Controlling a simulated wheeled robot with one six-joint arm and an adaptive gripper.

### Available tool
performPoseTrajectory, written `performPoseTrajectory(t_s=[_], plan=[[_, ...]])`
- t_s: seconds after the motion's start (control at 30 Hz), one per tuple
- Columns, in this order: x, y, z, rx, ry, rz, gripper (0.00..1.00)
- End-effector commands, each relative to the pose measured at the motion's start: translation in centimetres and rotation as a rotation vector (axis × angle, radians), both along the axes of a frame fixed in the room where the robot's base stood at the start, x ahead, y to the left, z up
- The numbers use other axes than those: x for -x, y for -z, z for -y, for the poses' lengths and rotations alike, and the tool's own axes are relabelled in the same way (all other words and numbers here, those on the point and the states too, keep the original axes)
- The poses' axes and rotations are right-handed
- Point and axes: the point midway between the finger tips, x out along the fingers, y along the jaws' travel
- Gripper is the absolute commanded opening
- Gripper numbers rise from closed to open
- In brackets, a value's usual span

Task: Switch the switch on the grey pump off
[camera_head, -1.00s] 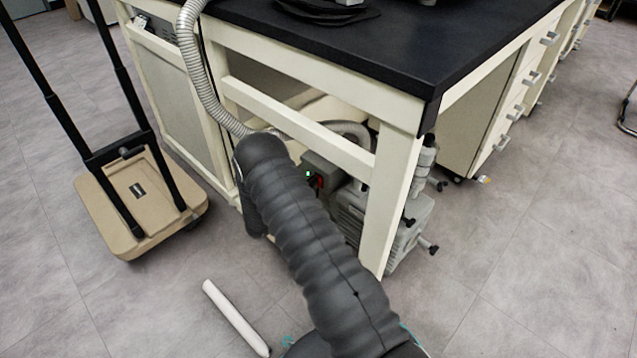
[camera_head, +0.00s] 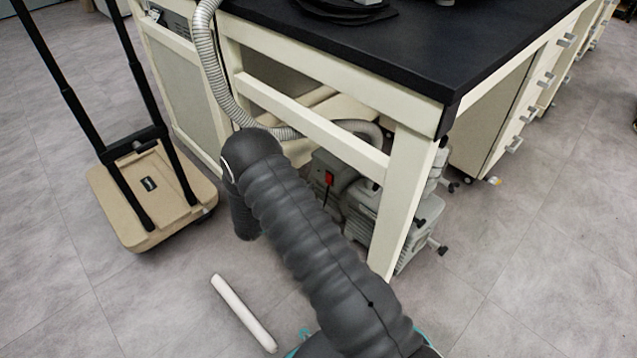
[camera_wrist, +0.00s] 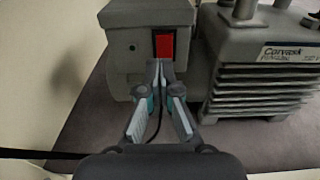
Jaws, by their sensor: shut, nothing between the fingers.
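The grey pump (camera_head: 362,208) stands on the floor under the bench, partly hidden by a bench leg and my arm. Its red switch (camera_head: 329,177) shows on the end of the motor housing. In the wrist view the pump (camera_wrist: 262,75) has a ribbed body and a label, and the red switch (camera_wrist: 165,46) sits on the housing's end face. My gripper (camera_wrist: 160,68) is shut and empty, its tips just below the switch in the picture. I cannot tell whether they touch the housing. In the head view my gripper is hidden behind my arm.
The bench (camera_head: 408,190) has a dark top and a cream frame whose rail and leg stand close to the pump. A metal hose (camera_head: 213,75) bends down to the pump. A tan cart (camera_head: 150,195) stands left. A white rod (camera_head: 243,313) stands out near my base. Open floor lies at right.

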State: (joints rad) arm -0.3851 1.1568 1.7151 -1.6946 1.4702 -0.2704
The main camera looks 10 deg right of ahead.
Motion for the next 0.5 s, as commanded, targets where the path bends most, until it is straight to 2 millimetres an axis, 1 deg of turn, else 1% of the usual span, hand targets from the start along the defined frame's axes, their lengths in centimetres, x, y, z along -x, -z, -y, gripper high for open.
performPoseTrajectory(t_s=[0.03, 0.2, 0.3, 0.5], plan=[[0.6, -0.2, -1.1, 0.0, -0.002, -0.001, 0.0], [2.2, -0.4, -3.7, 0.001, 0.0, 0.001, 0.0], [2.8, -0.5, -4.9, 0.0, 0.001, 0.0, 0.0], [3.6, -0.6, -5.9, 0.0, 0.004, 0.0, 0.0]])
